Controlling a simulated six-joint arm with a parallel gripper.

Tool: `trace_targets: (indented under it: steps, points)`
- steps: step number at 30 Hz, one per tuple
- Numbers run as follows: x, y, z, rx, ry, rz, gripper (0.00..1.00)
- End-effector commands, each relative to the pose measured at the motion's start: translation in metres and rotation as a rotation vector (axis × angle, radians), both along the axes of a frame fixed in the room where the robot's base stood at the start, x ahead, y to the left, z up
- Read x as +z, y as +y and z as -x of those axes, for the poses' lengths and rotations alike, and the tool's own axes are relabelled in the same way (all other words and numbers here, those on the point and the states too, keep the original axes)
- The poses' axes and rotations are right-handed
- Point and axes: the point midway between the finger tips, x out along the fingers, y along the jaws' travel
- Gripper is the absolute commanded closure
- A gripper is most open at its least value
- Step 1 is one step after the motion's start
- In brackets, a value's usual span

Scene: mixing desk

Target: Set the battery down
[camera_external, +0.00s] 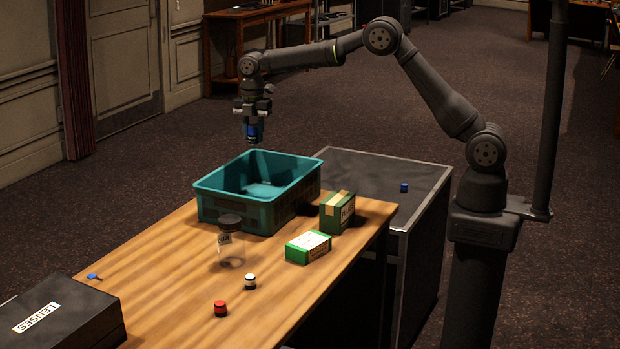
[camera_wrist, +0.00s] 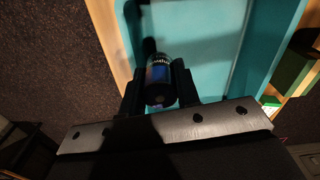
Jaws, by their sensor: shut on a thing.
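The battery (camera_external: 254,133) is a small blue cylinder with dark ends. My gripper (camera_external: 252,127) is shut on it and holds it in the air above the far edge of the teal crate (camera_external: 236,211). In the wrist view the battery (camera_wrist: 160,80) sits between the two dark fingers of my gripper (camera_wrist: 159,88), with the teal floor of the crate (camera_wrist: 205,55) behind it. The battery touches neither the crate nor the table in the external view.
A small blue item (camera_external: 404,187) lies on the grey surface (camera_external: 370,175).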

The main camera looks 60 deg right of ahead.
Motion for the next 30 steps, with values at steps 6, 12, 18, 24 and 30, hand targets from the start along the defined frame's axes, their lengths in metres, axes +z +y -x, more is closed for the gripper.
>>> trace_targets:
  steps: [6, 12, 18, 24, 30]
  points:
    - [-0.001, 0.125, 0.015, 0.025, -0.001, 0.000, 0.97]
    - [-0.002, 0.223, 0.045, 0.036, -0.001, 0.000, 0.97]
    - [-0.003, 0.281, 0.070, 0.040, -0.001, 0.000, 0.97]
    - [-0.003, 0.313, 0.087, 0.042, -0.001, 0.000, 0.97]
    - [-0.037, 0.308, 0.085, 0.039, 0.002, 0.002, 0.97]
